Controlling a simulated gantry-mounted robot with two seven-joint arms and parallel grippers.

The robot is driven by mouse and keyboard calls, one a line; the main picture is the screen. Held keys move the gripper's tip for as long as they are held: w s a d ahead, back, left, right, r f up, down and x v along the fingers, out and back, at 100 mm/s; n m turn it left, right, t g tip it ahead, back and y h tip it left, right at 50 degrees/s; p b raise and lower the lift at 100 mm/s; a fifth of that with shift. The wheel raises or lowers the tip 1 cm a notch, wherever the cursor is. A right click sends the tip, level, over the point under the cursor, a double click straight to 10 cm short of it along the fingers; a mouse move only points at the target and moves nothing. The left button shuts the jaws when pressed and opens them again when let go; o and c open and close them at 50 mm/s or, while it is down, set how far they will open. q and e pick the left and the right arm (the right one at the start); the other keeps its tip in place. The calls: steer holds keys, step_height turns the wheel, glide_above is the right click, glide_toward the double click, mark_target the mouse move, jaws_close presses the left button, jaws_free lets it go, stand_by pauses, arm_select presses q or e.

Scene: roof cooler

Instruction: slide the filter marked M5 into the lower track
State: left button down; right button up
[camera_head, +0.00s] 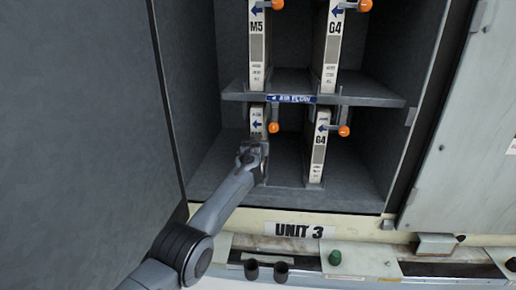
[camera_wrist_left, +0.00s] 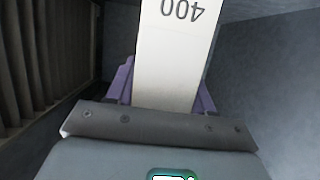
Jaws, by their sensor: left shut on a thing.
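In the head view, a filter marked M5 (camera_head: 257,48) stands upright at the upper left, above the shelf. Below it at the lower left stands another white-edged filter (camera_head: 257,117) with a blue arrow. Its mark is hidden behind my left gripper. My left gripper (camera_head: 257,150) is shut on the lower part of that filter's front edge. In the left wrist view the filter's pale edge (camera_wrist_left: 172,60) shows an upside-down "400" between the purple fingers (camera_wrist_left: 163,90). The lower track under it is mostly hidden by my arm. My right gripper is not in view.
Filters marked G4 stand at the upper right (camera_head: 333,45) and lower right (camera_head: 319,150). Orange-knobbed latches (camera_head: 344,131) stick out beside the filters. The shelf (camera_head: 375,97) carries an air flow label. A panel (camera_head: 465,130) flanks the right, and a ledge marked UNIT 3 (camera_head: 350,233) lies in front.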

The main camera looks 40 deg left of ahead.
arm_select(q)
steer(key=shift+r, duration=0.1)
steer(key=shift+c, duration=2.3)
jaws_free()
steer(key=shift+o, duration=0.6)
steer(key=shift+f, duration=0.2)
steer(key=shift+s+d+r+p, duration=0.1)
steer(key=shift+r+p, duration=0.1)
steer(key=shift+p, duration=0.1)
